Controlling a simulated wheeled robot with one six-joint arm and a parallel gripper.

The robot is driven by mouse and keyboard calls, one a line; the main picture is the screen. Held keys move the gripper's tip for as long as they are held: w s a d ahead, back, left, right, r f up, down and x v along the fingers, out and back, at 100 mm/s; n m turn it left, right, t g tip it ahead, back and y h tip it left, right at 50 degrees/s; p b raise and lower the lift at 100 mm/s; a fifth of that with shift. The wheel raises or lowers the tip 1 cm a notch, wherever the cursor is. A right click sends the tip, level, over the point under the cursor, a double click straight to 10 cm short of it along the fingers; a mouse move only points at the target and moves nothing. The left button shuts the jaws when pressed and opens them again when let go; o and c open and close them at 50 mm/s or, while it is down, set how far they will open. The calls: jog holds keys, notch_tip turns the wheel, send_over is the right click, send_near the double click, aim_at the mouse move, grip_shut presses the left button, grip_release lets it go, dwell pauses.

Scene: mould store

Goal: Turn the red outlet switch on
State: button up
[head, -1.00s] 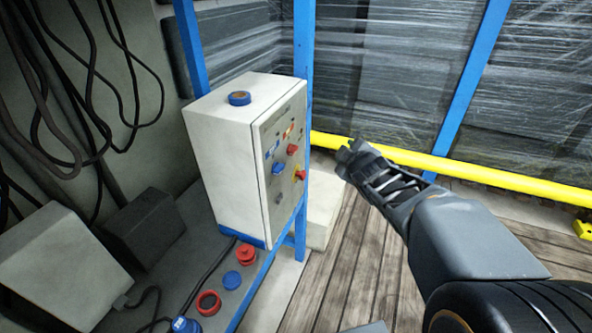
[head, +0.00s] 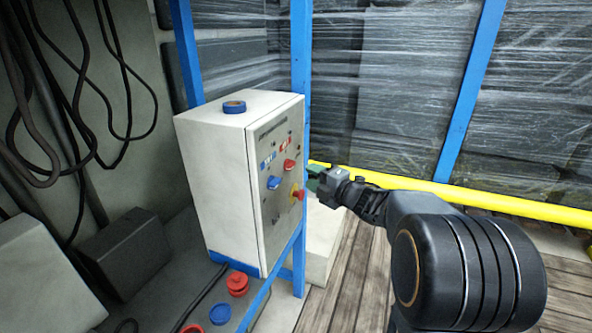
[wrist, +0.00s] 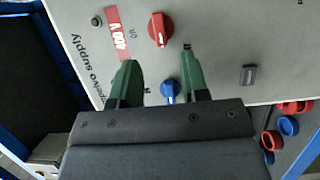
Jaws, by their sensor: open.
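The red outlet switch (head: 289,165) is a rotary knob on the front panel of the white electrical box (head: 215,180). In the wrist view, the red knob (wrist: 160,29) sits beside a red "400 V" label (wrist: 119,42), with its pointer ridge running roughly up and down the picture. My gripper (head: 316,180) is in front of the panel, to the right of the knob in the head view. In the wrist view its green fingers (wrist: 157,62) are apart with nothing between the tips. The red knob lies just beyond the tips, and contact does not show.
A blue knob (head: 273,182) is on the same panel, and a red-and-yellow button (head: 298,194) is to its right. A blue post (head: 301,60) stands behind the box. A yellow rail (head: 470,197) runs behind my arm. Blue and red connectors lie below the box.

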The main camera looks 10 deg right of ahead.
aim_at(293, 167)
jog(key=shift+x, duration=3.55)
jog(key=shift+d, duration=0.1)
grip_shut()
